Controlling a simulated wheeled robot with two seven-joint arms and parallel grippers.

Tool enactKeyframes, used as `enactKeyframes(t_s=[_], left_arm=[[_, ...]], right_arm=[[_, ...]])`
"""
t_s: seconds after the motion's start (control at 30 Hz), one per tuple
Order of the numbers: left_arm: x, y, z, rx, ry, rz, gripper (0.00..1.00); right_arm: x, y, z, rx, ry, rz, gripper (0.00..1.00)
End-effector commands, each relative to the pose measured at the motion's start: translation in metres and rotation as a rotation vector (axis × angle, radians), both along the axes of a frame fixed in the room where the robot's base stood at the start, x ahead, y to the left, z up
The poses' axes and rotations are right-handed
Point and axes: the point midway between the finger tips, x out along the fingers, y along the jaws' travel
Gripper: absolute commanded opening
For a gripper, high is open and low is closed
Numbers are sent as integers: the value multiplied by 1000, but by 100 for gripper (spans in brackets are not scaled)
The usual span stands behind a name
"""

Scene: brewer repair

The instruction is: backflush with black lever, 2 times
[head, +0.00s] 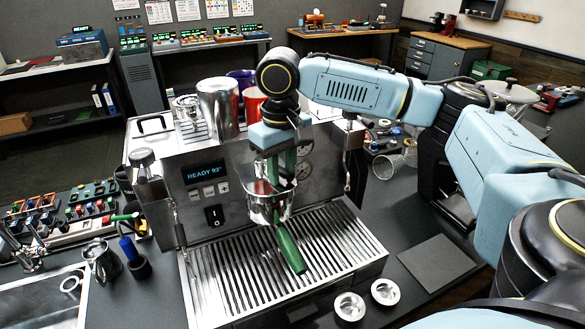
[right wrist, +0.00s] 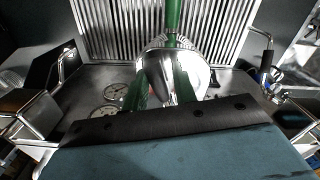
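The espresso machine (head: 225,170) stands in the middle of the head view, its display reading READY 93°. A silver portafilter (head: 265,208) with a green handle (head: 290,250) sits at its front, handle pointing out over the drip tray. My right gripper (head: 281,172) hangs above the portafilter, its green fingers pointing down. In the right wrist view the fingers (right wrist: 160,92) are apart, with shiny metal showing between and beyond them; I cannot tell whether they touch it. I cannot tell which part is the black lever. My left gripper is out of view.
The slatted drip tray (head: 285,265) has nothing on it. Metal cups (head: 218,105) stand on the machine. Two small round metal baskets (head: 385,292) and a dark mat (head: 440,262) lie at the right. Small tools and a pitcher (head: 100,262) stand at the left.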

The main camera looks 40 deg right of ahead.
Motion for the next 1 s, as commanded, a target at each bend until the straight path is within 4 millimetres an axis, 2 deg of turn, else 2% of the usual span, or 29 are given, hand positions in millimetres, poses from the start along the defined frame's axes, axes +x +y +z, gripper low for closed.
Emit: enactKeyframes(t_s=[1.0], left_arm=[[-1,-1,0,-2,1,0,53]], right_arm=[[13,42,0,2,0,-554,27]])
